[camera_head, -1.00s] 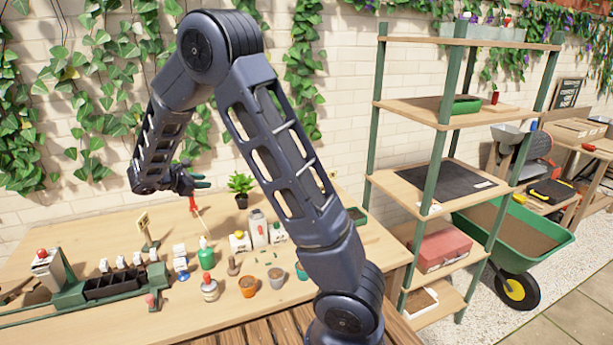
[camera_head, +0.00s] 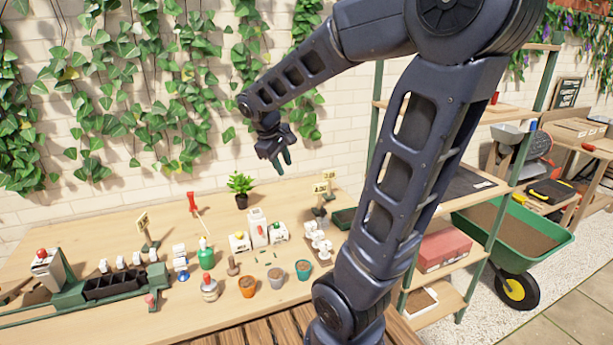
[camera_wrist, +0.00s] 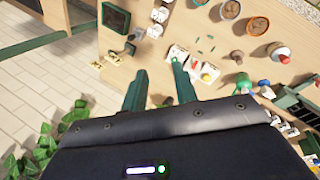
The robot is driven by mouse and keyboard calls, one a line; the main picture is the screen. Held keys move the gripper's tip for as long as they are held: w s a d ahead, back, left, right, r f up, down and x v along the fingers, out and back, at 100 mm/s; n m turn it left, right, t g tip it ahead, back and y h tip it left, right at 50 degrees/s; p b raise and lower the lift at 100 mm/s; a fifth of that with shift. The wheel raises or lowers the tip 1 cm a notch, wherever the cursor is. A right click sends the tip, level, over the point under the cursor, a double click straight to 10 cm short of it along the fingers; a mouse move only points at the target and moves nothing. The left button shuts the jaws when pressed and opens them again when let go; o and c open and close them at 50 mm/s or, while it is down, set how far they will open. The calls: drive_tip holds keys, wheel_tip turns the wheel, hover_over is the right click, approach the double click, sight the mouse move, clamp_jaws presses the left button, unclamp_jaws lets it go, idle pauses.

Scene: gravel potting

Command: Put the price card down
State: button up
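Several small yellow price cards are on the wooden table. One card (camera_head: 143,218) stands upright on a dark holder at the back left. Two more, a front one (camera_head: 320,188) and a rear one (camera_head: 330,175), stand at the back right. In the wrist view, pale yellow cards (camera_wrist: 113,58) show left of the fingers. My gripper (camera_head: 283,170) hangs above the back of the table, left of the right-hand cards and apart from them. In the wrist view my gripper (camera_wrist: 160,76) has its two green fingers spread, with nothing visible between them.
White containers (camera_head: 257,228), bottles and small pots (camera_head: 247,286) fill the middle. A dark green tray (camera_head: 344,217) lies at the right. Shelving stands beyond it.

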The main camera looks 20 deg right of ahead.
drive_tip(key=s+d+m+t+y, duration=0.1)
drive_tip(key=s+m+y, duration=0.1)
drive_tip(key=s, duration=0.4)
drive_tip(key=s+d+r+m+t+y, duration=0.1)
drive_tip(key=s+m+y, duration=0.1)
drive_tip(key=s+m, duration=0.3)
drive_tip(key=shift+s+r+t, duration=0.25)
drive_tip(key=shift+s+t, duration=0.05)
drive_tip(key=shift+s, duration=0.85)
drive_tip(key=shift+o, duration=0.4)
idle(0.7)
